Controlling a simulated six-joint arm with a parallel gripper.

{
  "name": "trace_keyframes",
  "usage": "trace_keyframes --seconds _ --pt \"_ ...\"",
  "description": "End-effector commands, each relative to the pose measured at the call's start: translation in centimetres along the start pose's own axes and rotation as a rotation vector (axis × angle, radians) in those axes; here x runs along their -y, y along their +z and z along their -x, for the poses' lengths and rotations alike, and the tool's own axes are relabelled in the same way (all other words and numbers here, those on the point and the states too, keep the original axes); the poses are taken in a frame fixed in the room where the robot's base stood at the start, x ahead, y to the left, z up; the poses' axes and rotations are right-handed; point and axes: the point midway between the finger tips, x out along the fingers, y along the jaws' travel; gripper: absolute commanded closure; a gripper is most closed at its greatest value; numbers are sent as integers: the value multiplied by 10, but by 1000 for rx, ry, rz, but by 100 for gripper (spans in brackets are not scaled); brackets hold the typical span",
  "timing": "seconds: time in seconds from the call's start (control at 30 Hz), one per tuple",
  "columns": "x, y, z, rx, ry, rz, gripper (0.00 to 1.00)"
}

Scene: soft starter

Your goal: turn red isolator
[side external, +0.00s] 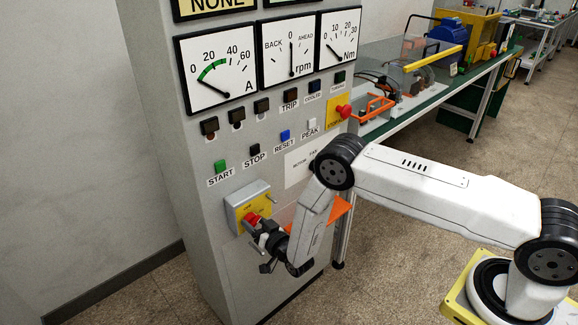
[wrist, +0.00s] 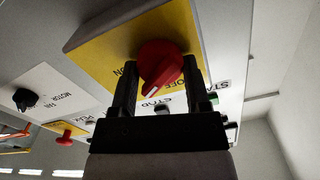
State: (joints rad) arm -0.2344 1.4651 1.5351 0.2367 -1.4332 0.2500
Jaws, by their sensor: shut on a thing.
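The red isolator knob (side external: 252,220) sits on a yellow plate (side external: 236,209) on the front of a grey box at the lower part of the cabinet. In the wrist view the red knob (wrist: 160,64) is between the two black fingers, and a white pointer mark shows on it. The yellow plate (wrist: 100,50) behind it carries ON and OFF lettering. My gripper (side external: 262,233) is at the knob and shut on it, one finger on each side. In the side view my gripper partly hides the knob.
Above are the green START button (side external: 221,166), the black STOP button (side external: 254,149) and a blue RESET button (side external: 285,134). A red mushroom button (side external: 344,111) on a yellow plate is at the cabinet's right edge. A green bench (side external: 440,92) with machinery stands behind.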

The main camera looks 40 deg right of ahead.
Motion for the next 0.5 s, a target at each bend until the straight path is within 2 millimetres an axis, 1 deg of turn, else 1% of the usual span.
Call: trace_keyframes --seconds 0.2,0.5 --pt "0 0 0 1 -1 -207 99" --pt "0 0 0 1 -1 -461 99"
